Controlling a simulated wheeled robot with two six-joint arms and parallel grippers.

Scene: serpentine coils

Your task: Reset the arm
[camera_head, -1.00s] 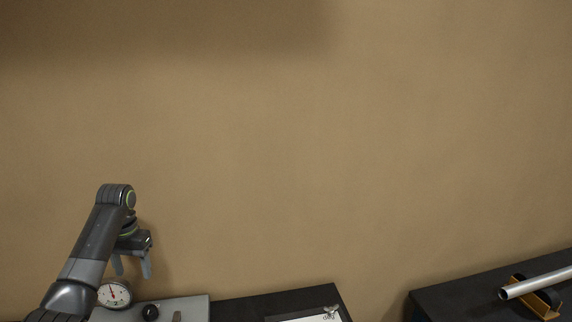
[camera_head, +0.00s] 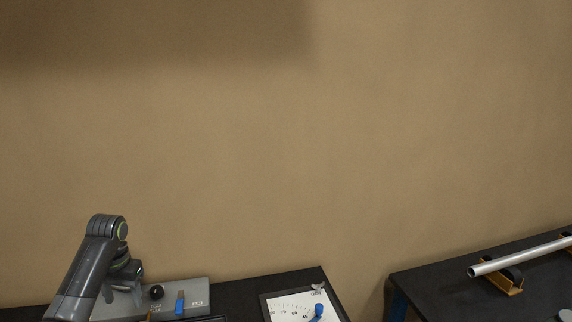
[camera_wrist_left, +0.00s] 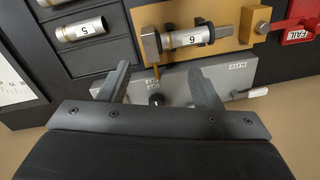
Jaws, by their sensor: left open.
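My left gripper (camera_head: 122,292) is at the lower left of the head view, pointing down in front of the left end of a grey panel (camera_head: 197,292). Its two fingers are apart with nothing between them in the left wrist view (camera_wrist_left: 160,84). The grey panel, with a black knob (camera_wrist_left: 156,99), lies beyond the fingers there. My left arm rises from the bottom edge and bends down at the wrist. My right gripper is in neither view.
An orange fixture (camera_wrist_left: 226,50) holds a metal cylinder marked 6 (camera_wrist_left: 185,39); a cylinder marked 5 (camera_wrist_left: 80,30) lies in a dark rack. A red FAIL piece (camera_wrist_left: 299,32) is at right. A framed scale (camera_head: 285,303) and a metal tube (camera_head: 520,257) lie on dark tables.

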